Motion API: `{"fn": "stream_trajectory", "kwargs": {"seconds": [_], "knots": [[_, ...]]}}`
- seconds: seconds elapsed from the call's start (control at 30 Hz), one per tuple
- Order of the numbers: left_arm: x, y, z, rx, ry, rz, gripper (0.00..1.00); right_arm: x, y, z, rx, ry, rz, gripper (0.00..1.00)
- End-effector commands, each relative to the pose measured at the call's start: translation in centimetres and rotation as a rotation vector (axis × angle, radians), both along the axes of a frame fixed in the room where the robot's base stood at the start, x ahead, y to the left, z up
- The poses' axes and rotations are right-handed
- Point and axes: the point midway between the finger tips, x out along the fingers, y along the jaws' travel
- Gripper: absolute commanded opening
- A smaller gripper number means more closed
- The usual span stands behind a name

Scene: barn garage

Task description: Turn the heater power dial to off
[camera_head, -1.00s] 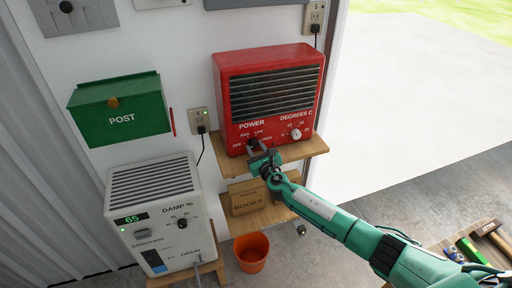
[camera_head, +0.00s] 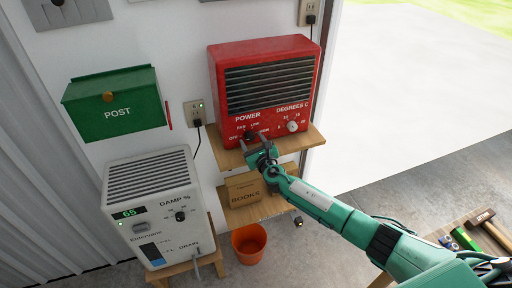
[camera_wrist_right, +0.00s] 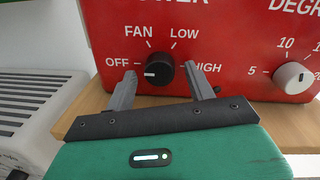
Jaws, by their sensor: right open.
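The red heater (camera_head: 265,90) stands on a wooden shelf against the wall. Its black power dial (camera_wrist_right: 158,70) is on the lower left of the front, with OFF, FAN, LOW and HIGH printed around it. The dial's white mark lies on its left side, pointing roughly toward OFF. My right gripper (camera_wrist_right: 160,73) is open, with one finger to the left of the dial and one to the right; I cannot tell if they touch it. In the head view the right gripper (camera_head: 255,142) partly covers the dial. My left gripper is not in view.
A white degrees knob (camera_wrist_right: 293,77) sits right of the power dial. The wooden shelf (camera_head: 230,158) lies just below the gripper. A white dehumidifier (camera_head: 150,205) and green post box (camera_head: 115,108) stand left. An orange bucket (camera_head: 249,244) is on the floor.

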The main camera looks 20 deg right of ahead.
Motion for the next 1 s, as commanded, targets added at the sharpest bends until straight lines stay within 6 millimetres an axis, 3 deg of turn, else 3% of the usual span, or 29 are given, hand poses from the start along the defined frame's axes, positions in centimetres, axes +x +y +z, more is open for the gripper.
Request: {"fn": "stream_trajectory", "kwargs": {"seconds": [0.17,0.7,1.0], "knots": [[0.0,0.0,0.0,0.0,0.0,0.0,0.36,-1.6,-0.2,-0.1,0.0,0.001,0.001,0.55],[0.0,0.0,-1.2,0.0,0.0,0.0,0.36,-11.3,-1.0,-0.3,-0.001,0.002,0.003,0.55],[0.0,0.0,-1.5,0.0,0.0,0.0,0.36,-13.6,-1.2,-0.1,-0.001,0.002,0.001,0.55]]}}
